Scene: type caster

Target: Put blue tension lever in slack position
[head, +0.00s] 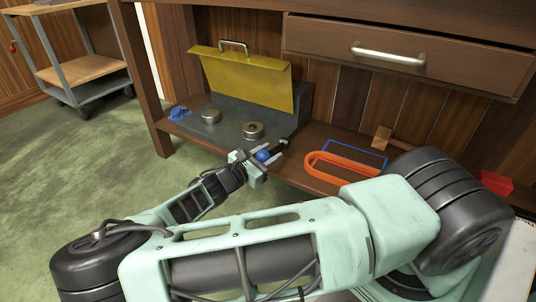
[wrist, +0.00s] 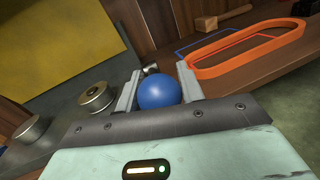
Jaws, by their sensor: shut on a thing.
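The blue ball-shaped knob of the tension lever (wrist: 159,91) sits between the two fingers of my gripper (wrist: 160,88) in the wrist view. The fingers are shut on it. In the head view the blue knob (head: 263,156) shows between the fingertips at the front edge of the dark machine base (head: 228,125). The lever's arm below the knob is hidden, so its angle cannot be told. Two metal pulleys stand on the base, a left one (head: 210,116) and a right one (head: 253,130). A yellow cover (head: 245,82) with a handle stands raised behind them.
An orange belt loop (head: 343,172) lies on the wooden shelf beside a blue outline (head: 359,150). A wooden mallet-like block (head: 381,137) and a red box (head: 496,183) are farther right. A blue object (head: 179,113) lies left of the base. A drawer (head: 400,60) hangs above.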

